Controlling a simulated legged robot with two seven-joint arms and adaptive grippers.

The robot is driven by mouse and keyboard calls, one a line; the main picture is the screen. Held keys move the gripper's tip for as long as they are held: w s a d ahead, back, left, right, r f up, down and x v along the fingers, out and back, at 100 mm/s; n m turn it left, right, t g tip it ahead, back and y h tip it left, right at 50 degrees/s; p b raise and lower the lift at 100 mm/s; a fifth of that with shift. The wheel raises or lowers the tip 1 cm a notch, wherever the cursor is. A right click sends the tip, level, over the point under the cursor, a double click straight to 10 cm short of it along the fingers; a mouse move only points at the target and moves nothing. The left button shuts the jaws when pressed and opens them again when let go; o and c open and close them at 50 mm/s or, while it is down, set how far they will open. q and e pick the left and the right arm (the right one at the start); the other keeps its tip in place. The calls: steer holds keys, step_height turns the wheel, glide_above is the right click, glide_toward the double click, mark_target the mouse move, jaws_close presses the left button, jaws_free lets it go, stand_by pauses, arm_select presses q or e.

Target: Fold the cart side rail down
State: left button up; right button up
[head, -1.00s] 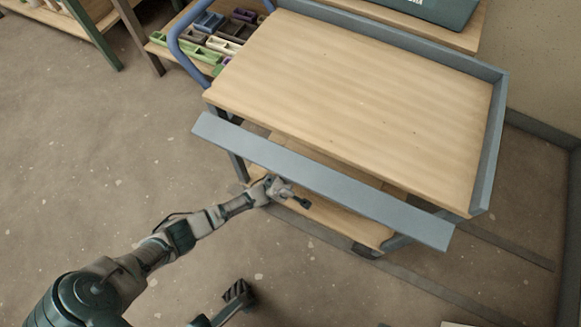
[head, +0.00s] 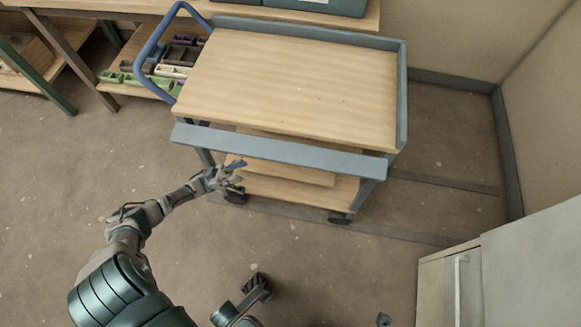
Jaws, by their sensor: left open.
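The cart's near side rail (head: 280,151) is a long blue-grey bar. It lies outside and below the near edge of the wooden cart top (head: 290,85), with a narrow gap between them. I cannot tell its exact angle. My left gripper (head: 236,177) is open and empty, just below the rail's left half and in front of the lower shelf (head: 300,186). It appears apart from the rail.
Upright grey rails (head: 402,95) edge the cart top's right and far sides. A blue handle (head: 150,45) is at its left. Small coloured bins (head: 175,62) sit on a shelf behind. A grey cabinet (head: 530,265) stands at the lower right. Floor left of the cart is clear.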

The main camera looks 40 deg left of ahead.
arm_select(q)
steer(key=p, duration=0.2)
glide_toward(274, 158)
steer(key=w+d, duration=0.1)
steer(key=w+d+r, duration=0.1)
steer(key=w, duration=0.1)
steer(key=w+d+r, duration=0.1)
steer(key=w, duration=0.1)
steer(key=shift+w+d+r, duration=0.1)
steer(key=shift+d+r, duration=0.1)
steer(key=shift+d, duration=0.2)
jaws_close()
